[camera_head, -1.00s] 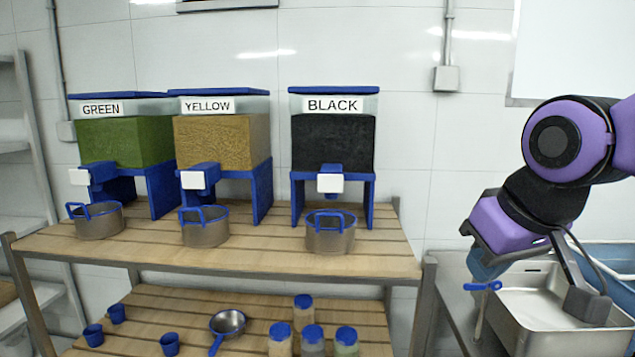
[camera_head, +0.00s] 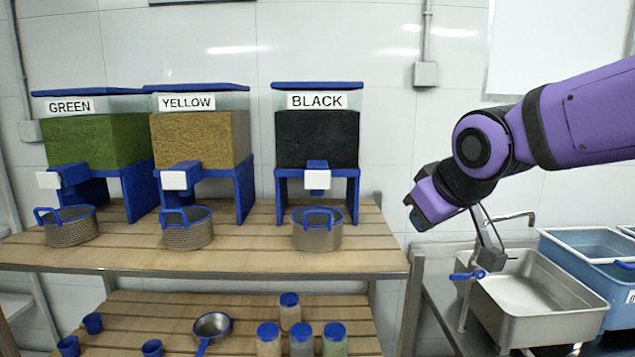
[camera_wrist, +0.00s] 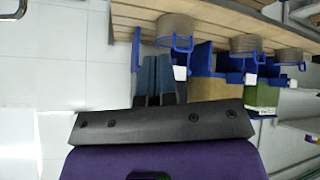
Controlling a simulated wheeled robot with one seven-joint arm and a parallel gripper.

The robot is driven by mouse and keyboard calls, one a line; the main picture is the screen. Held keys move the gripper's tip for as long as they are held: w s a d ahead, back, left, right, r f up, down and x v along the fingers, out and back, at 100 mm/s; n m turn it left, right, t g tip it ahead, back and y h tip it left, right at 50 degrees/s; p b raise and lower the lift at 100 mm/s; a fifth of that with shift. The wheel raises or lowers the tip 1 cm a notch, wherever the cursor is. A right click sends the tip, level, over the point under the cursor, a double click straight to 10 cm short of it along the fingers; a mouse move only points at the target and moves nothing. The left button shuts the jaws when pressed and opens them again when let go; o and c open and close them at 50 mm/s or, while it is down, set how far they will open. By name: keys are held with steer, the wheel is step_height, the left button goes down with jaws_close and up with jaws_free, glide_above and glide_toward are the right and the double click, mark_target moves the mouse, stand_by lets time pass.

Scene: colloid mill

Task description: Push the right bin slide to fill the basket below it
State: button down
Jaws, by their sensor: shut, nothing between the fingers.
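The right bin (camera_head: 318,138), labelled BLACK and full of dark material, stands on blue legs on the wooden table. Its slide (camera_head: 318,180), a white plate on a blue block, sticks out at the front. A metal basket (camera_head: 317,236) with a blue handle stands below it; I cannot see whether anything is inside. My gripper (camera_head: 413,217) is shut and empty, to the right of the bin and apart from it. In the wrist view, which is upside down, my blue-grey fingers (camera_wrist: 158,78) are together and hide most of the black bin; its slide (camera_wrist: 180,73) shows beside them.
The YELLOW bin (camera_head: 200,140) and GREEN bin (camera_head: 95,140) stand to the left, with baskets below. The lower shelf holds blue cups, a pan (camera_head: 212,326) and several jars. A metal sink (camera_head: 540,300) is at right. The air between gripper and black bin looks clear.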

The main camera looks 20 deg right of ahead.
mark_target(318, 180)
steer(key=w+a+n+t+y, duration=0.2)
steer(key=w+a+n+y, duration=0.1)
steer(key=w, duration=0.4)
steer(key=w+a+f+n+t+y, duration=0.1)
steer(key=w+a+n+t+y, duration=0.1)
steer(key=w+n, duration=0.3)
steer(key=w+a+f+n+t+y, duration=0.1)
steer(key=w+a+n+t+y, duration=0.2)
steer(key=w, duration=0.7)
steer(key=shift+a+n+y, duration=0.3)
steer(key=shift+a+n, duration=0.6)
steer(key=shift+n, duration=0.1)
steer(key=shift+f, duration=0.1)
steer(key=w+d, duration=0.2)
steer(key=w, duration=0.6)
steer(key=shift+w+d, duration=0.15)
steer(key=shift+d, duration=0.25)
steer(key=shift+w, duration=0.15)
steer(key=shift+w+d, duration=0.1)
steer(key=shift+w, duration=0.15)
